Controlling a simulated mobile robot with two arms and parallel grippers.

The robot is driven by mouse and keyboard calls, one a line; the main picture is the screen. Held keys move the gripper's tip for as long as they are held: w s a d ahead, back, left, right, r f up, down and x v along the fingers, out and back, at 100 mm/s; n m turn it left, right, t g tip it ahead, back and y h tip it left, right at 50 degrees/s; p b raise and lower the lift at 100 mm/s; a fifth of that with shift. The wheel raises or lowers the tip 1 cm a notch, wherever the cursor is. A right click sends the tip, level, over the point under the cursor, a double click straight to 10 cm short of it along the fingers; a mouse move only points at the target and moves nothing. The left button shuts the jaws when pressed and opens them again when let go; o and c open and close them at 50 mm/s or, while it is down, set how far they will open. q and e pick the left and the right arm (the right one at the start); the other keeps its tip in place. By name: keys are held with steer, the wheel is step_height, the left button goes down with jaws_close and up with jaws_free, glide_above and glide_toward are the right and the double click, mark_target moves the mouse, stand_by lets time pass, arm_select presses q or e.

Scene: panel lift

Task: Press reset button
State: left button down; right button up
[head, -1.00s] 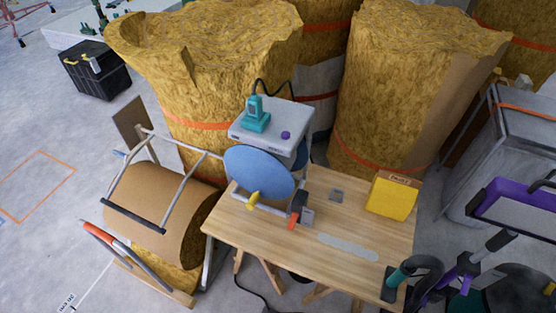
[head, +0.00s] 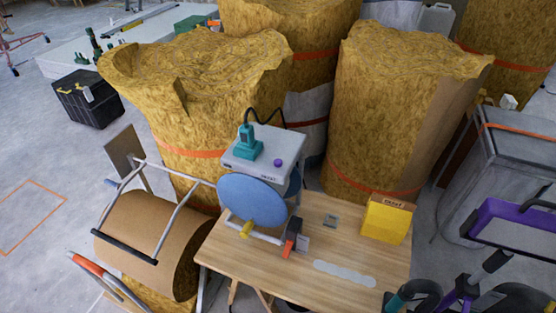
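A light grey box (head: 240,158) stands at the back left of the wooden table. A small round purple button (head: 278,162) sits on its top face, near the right side. Dark lettering on the box's front edge below the button is too small to read surely. A teal plug-like device (head: 247,143) with a black cable stands on the box, left of the button. Neither of my grippers is in view, and nothing touches the button.
A blue disc (head: 252,201) on a metal bar stands in front of the box. A yellow box (head: 387,219) sits at the right of the wooden table (head: 232,261). Large straw-coloured rolls (head: 375,120) stand close behind. Teal and purple tools (head: 462,290) crowd the lower right.

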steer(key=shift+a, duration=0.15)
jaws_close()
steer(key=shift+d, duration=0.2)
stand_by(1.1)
